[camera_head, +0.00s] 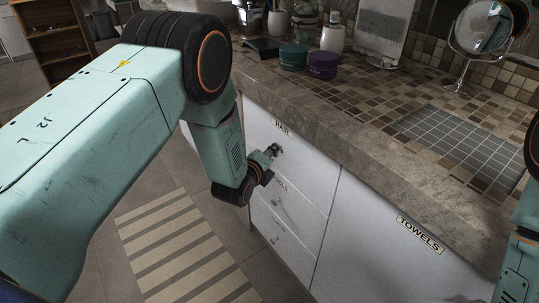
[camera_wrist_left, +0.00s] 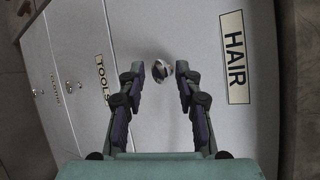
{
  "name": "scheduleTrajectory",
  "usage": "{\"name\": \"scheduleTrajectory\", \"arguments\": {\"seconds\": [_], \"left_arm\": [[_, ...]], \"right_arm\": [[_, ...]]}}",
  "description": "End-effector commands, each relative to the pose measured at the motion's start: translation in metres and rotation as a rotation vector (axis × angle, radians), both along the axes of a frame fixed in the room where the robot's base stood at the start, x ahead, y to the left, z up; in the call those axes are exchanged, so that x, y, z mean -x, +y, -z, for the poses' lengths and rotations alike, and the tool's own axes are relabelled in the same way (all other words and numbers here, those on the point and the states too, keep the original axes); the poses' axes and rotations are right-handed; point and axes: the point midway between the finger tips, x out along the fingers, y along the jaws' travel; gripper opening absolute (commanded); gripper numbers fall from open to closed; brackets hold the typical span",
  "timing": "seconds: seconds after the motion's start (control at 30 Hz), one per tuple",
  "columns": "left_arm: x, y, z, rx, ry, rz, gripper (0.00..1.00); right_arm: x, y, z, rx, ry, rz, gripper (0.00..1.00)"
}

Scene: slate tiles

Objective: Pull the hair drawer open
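The hair drawer (camera_head: 310,163) is the top white drawer under the counter, with its HAIR label (camera_head: 282,128) at the upper left. It looks shut, its front level with the fronts beside it. In the left wrist view the drawer front (camera_wrist_left: 185,25) shows a round metal knob (camera_wrist_left: 162,73) and the HAIR label (camera_wrist_left: 235,57). My left gripper (camera_head: 273,152) is at the knob. In the left wrist view its fingers (camera_wrist_left: 160,69) are apart, one on each side of the knob; I cannot tell whether they touch it. My right gripper is not in view.
Below are the tools drawer (camera_wrist_left: 88,55) and the clothing drawer (camera_wrist_left: 48,75), both shut. A TOWELS front (camera_head: 385,245) is to the right. The tiled counter (camera_head: 400,130) overhangs the drawers. A striped mat (camera_head: 185,250) lies on the floor before them.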

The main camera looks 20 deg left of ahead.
Motion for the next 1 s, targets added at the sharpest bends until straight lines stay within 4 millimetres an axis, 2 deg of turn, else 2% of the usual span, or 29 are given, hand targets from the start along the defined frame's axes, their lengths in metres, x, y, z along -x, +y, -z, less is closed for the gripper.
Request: {"name": "scheduleTrajectory", "arguments": {"seconds": [0.03,0.37,1.0], "left_arm": [[0.0001,-0.0005,-0.0002,0.0,-0.001,0.0,0.27],[-0.0011,0.0011,-0.0005,0.0,-0.002,0.001,0.0],[-0.0014,0.0059,-0.002,0.001,-0.005,-0.004,0.0]], "right_arm": [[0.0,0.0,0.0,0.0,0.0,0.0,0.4],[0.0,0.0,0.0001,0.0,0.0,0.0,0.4],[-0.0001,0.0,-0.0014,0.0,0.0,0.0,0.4]]}}
